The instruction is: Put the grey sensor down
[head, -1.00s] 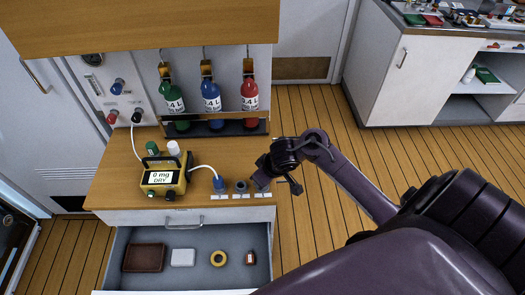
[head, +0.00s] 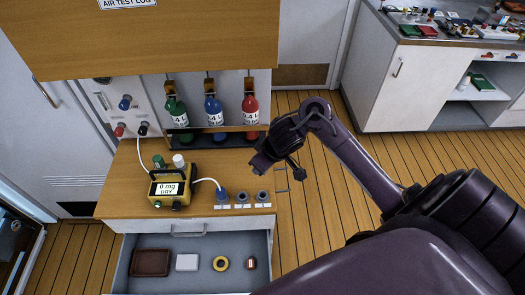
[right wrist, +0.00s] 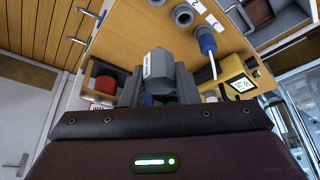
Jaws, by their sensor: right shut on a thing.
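My right gripper (head: 272,160) hangs above and behind the right end of the wooden counter in the head view. In the right wrist view my right gripper (right wrist: 157,80) is shut on the grey sensor (right wrist: 172,68), a grey block with a white label. The head view does not show the sensor clearly. Two grey round fittings, the middle one (head: 242,197) and the right one (head: 263,196), stand at the counter's front right edge, each with a white label in front. A blue plug (head: 221,195) stands left of them. My left gripper is not in view.
A yellow meter (head: 172,189) reading "0 mg DRY" sits on the counter (head: 125,195), with a white hose to the blue plug. Green, blue and red bottles (head: 250,107) hang behind. The open drawer (head: 210,245) below holds several small things.

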